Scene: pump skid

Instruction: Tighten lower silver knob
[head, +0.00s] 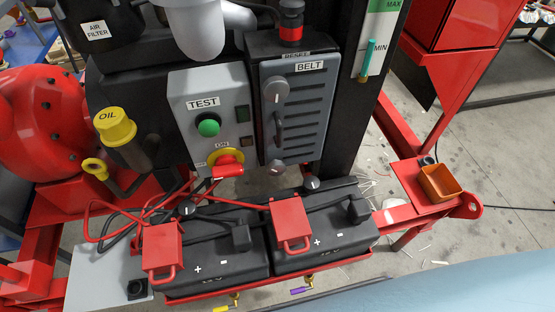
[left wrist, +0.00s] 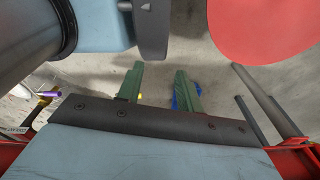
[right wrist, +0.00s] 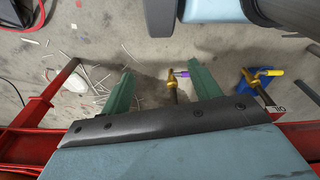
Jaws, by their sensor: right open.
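The grey BELT cover (head: 310,120) stands in the middle of the head view. A silver round knob sits at its upper left (head: 275,90), and the lower silver knob (head: 274,167) sits at its bottom left corner, partly shaded. A dark handle (head: 279,130) lies between them. Neither gripper shows in the head view. My left gripper (left wrist: 160,80) shows its green fingers apart, with only floor between them. My right gripper (right wrist: 162,82) has its green fingers wider apart, with nothing held. Neither wrist view shows the knobs of the cover.
Two black batteries with red terminal covers (head: 290,220) stand below the cover. Left of it is the TEST panel with a green button (head: 208,126) and a red-handled switch (head: 228,166). An orange bin (head: 440,182) sits at the right on the red frame.

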